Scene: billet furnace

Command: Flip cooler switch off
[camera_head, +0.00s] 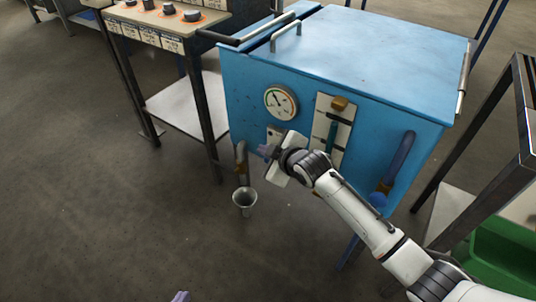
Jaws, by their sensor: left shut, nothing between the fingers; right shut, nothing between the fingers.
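The blue cooler (365,55) stands in the upper middle with its front face toward me. A small light plate (274,132), which looks like the switch plate, sits on that face below the round gauge. My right gripper (263,151) reaches in from the right, shut and empty, with its fingertips just below and left of this plate. The gripper and wrist cover part of the plate, so I cannot tell the switch's position or whether the fingers touch it. Only the tip of my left gripper (180,297) shows at the bottom edge, shut and empty.
The round gauge (281,102) and a vertical panel with a brown knob (339,103) are on the cooler front. A pipe and funnel (244,199) hang at its lower left. A control bench (160,22) stands left, and a dark frame (490,140) right. The floor at left is clear.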

